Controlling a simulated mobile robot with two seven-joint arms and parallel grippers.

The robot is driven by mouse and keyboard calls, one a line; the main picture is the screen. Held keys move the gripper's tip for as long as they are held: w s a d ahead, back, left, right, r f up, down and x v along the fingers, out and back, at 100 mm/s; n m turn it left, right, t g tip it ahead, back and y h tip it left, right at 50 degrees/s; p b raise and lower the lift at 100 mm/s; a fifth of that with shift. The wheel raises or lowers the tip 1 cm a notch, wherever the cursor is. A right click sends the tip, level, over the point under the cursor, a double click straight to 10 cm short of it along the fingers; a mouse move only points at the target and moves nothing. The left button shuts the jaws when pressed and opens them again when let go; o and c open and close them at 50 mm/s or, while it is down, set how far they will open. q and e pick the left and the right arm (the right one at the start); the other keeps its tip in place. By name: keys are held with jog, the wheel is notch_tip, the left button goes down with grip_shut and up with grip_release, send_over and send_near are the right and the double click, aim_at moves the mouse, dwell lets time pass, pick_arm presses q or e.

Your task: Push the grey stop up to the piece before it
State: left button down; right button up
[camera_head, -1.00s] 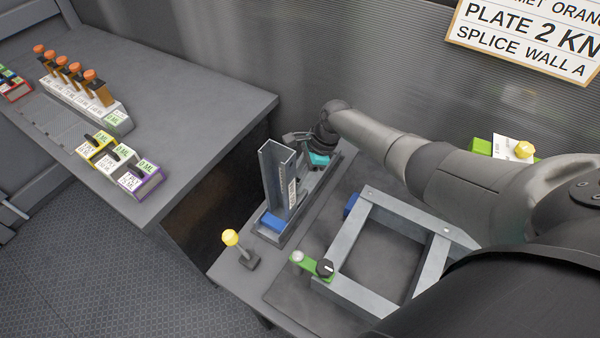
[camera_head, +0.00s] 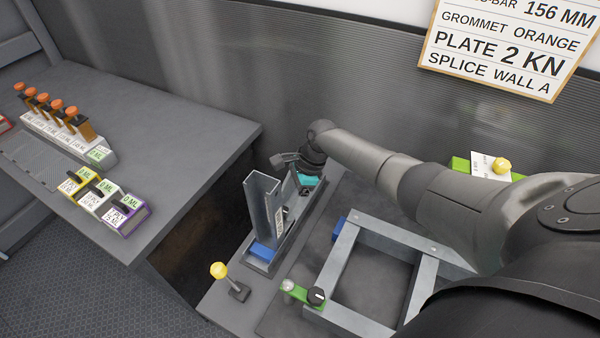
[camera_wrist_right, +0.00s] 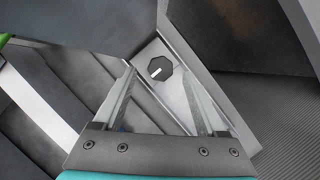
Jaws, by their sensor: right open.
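A light grey metal part with a dark eight-sided knob (camera_wrist_right: 160,68), apparently the grey stop, lies between my right fingertips in the wrist view. My right gripper (camera_wrist_right: 158,82) is open, its two fingers apart on either side of the knob; contact cannot be told. In the head view it points down at the far end of a narrow grey tray (camera_head: 262,266), its teal body (camera_head: 308,180) showing; the stop is hidden there. A tall grey metal channel (camera_head: 262,212), apparently the piece, stands in the tray nearer me, beside a blue block (camera_head: 263,251). My left gripper is out of view.
A metal frame (camera_head: 340,268) lies right of the tray, with a green clamp (camera_head: 297,291) at its near corner. A yellow-topped lever (camera_head: 219,270) stands left. The ribbed wall (camera_head: 330,95) is close behind. Another bench (camera_head: 190,140) holds colored boxes.

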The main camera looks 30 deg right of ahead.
jog(key=p+v, duration=0.1)
jog(key=v, duration=1.1)
jog(key=shift+r, duration=0.4)
jog(key=shift+d, duration=0.15)
